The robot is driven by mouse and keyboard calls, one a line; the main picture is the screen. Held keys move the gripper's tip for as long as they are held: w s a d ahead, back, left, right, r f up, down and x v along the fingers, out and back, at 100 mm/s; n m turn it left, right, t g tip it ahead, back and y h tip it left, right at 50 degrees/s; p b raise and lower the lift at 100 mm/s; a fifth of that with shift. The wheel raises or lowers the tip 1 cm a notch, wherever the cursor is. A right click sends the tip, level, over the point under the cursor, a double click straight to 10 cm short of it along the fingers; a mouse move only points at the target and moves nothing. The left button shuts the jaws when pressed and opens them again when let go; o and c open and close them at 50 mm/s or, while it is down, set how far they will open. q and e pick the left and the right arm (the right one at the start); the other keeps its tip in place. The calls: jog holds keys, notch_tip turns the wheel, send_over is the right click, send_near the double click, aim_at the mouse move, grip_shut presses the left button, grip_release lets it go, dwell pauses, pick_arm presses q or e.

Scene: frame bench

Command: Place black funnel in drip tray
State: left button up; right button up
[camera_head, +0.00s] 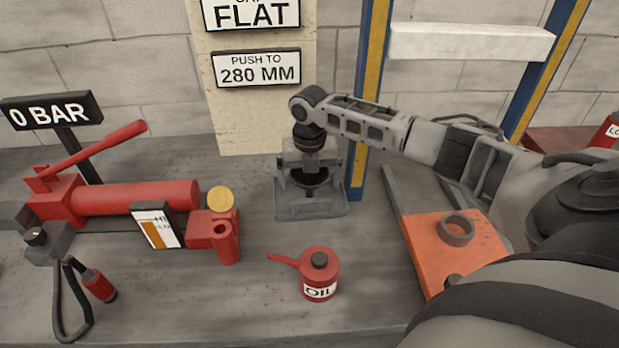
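My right gripper (311,172) points down at the middle of the bench, its arm reaching in from the right. A black round thing, seemingly the black funnel (310,180), is directly below and between the fingertips. It is small and partly hidden by the gripper. A grey tray-like piece, seemingly the drip tray (311,208), lies under them on the bench. Whether the funnel touches the tray, and whether the fingers grip the funnel, I cannot tell. My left gripper is out of view.
A red oil can (319,275) stands in front of the tray. A red hydraulic pump (135,198) is at the left. An orange block (432,240) with a dark ring (456,230) is at the right. A blue and yellow post (372,80) rises behind the tray.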

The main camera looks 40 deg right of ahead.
jog(key=shift+r+p, duration=0.4)
jog(key=shift+r, duration=0.1)
pick_arm(q)
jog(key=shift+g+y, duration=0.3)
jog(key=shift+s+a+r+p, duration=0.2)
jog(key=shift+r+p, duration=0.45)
jog(key=shift+p, duration=0.75)
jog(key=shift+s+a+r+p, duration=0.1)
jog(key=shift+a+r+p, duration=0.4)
jog(key=shift+p, duration=0.95)
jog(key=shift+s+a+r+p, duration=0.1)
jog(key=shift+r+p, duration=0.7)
jog(key=shift+p, duration=0.6)
pick_arm(e)
notch_tip(320, 180, up, 11)
jog(key=shift+r, duration=0.15)
jog(key=shift+a, duration=0.1)
